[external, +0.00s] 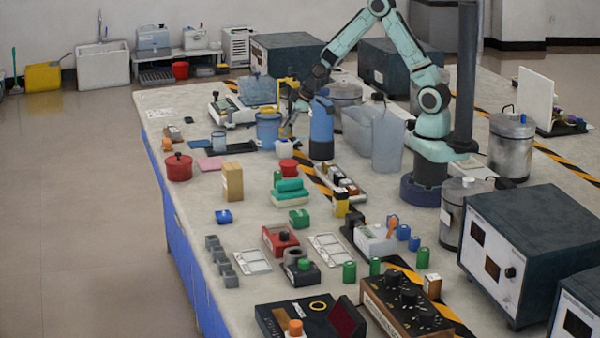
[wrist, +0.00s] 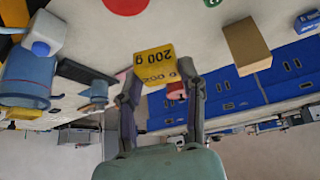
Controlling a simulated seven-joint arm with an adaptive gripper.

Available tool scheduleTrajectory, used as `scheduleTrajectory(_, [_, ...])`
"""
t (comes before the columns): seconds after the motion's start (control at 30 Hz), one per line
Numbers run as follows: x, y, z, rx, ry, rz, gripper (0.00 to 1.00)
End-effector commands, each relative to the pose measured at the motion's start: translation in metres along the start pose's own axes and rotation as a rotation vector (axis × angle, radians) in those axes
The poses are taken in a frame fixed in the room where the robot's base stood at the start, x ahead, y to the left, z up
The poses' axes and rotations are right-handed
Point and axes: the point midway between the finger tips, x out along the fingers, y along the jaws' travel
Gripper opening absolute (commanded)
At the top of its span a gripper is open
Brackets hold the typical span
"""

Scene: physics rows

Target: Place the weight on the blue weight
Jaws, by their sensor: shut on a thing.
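My gripper (wrist: 160,80) is shut on a yellow weight (wrist: 153,66) marked "200 g", held between its two fingers in the wrist view. In the external view my gripper (external: 292,104) is at the far part of the table, near a blue bucket-like container; the held weight is too small there to make out surely. A small blue block (external: 223,217), which looks like the blue weight, lies on the left part of the table, well nearer the camera than my gripper. It appears apart from other things. I cannot read its marking.
A red pot (external: 178,167) and a tan box (external: 232,182) stand left of centre. A tall blue bottle (external: 321,130) and the blue container (external: 268,130) are close to my gripper. A green block (external: 299,218) lies right of the blue one. Bare tabletop surrounds the blue block.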

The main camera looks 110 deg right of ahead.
Motion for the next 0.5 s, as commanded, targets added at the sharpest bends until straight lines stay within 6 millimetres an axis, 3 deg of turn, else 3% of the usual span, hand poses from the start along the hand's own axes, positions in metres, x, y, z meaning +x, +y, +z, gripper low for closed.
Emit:
scheduleTrajectory(0.17, [0.003,-0.024,-0.013,0.084,0.004,0.050,0.00])
scheduleTrajectory(0.27, [0.004,-0.049,-0.022,0.092,0.004,0.054,0.00])
scheduleTrajectory(0.37, [0.004,-0.083,-0.032,0.076,0.004,0.045,0.00])
scheduleTrajectory(0.5, [0.000,-0.143,-0.043,-0.001,0.006,-0.001,0.00])
